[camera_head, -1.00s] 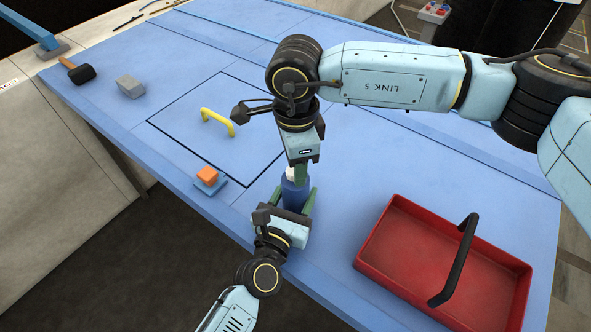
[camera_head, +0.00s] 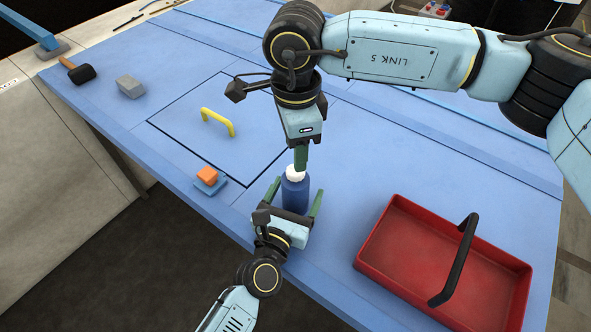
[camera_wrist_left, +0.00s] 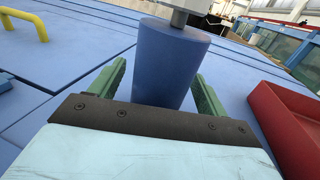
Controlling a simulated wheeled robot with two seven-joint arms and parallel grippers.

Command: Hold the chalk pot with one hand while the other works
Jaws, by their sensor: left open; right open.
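The chalk pot (camera_head: 295,194) is a blue cylinder with a white cap (camera_head: 295,172), upright on the blue table near its front edge. My left gripper (camera_head: 297,188) is open, with one green finger on each side of the pot. In the left wrist view the pot (camera_wrist_left: 168,62) stands between those fingers, with a gap at the left finger; contact at the right one is unclear. My right gripper (camera_head: 300,158) is open and points down just above the cap. One of its fingers hides the other, and whether it touches the cap is unclear.
A red tray (camera_head: 375,262) with a black handle stands to the right. An orange block (camera_head: 207,174) sits on a small blue base to the left. Behind are a panel with a yellow handle (camera_head: 218,120), a grey block (camera_head: 130,86) and a black-headed mallet (camera_head: 80,73).

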